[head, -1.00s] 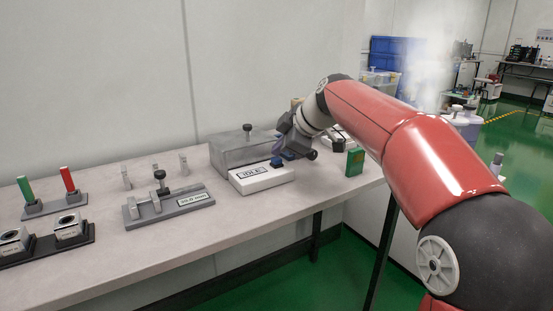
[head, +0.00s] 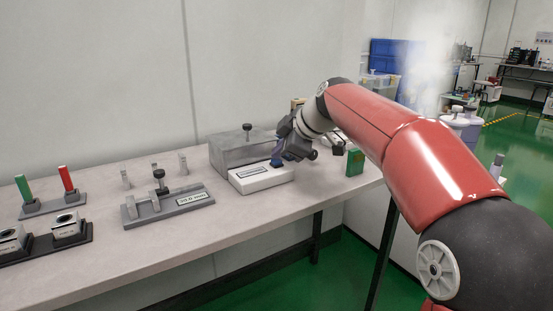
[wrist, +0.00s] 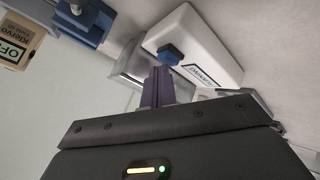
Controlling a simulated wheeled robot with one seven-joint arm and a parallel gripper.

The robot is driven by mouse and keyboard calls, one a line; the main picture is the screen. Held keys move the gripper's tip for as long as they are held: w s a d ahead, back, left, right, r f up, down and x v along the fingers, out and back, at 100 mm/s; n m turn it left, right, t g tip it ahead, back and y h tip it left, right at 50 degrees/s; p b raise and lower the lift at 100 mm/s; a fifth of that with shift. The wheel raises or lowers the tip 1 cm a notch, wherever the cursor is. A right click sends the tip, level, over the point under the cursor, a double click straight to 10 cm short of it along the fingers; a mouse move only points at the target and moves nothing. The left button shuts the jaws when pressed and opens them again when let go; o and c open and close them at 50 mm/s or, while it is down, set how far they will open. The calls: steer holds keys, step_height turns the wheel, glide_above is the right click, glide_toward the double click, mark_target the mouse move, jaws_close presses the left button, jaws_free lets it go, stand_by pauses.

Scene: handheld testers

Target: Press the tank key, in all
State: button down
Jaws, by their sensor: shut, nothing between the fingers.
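A white control box (head: 262,180) with a blue key (head: 277,162) on its top sits on the bench in front of a grey lidded tank (head: 240,152). My gripper (head: 284,156) is right at the key in the head view, its fingers partly hidden by the wrist. In the wrist view the shut, empty purple fingers (wrist: 160,72) end just beside the blue key (wrist: 171,54); I cannot tell if they touch it. The small display (wrist: 201,76) on the box appears to read "RUNNING".
A green box (head: 355,162) stands to the right near the bench's front edge. A grey measuring fixture (head: 168,208) lies to the left, with small metal pieces behind it. Green and red pins (head: 67,182) stand farther left. The bench between fixture and control box is clear.

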mark_target(281, 167)
steer(key=shift+r, duration=0.1)
steer(key=shift+r+p, duration=0.7)
steer(key=shift+r, duration=0.15)
step_height(281, 167, up, 5)
steer(key=p, duration=0.3)
steer(key=shift+p, duration=0.4)
steer(key=shift+s, duration=0.1)
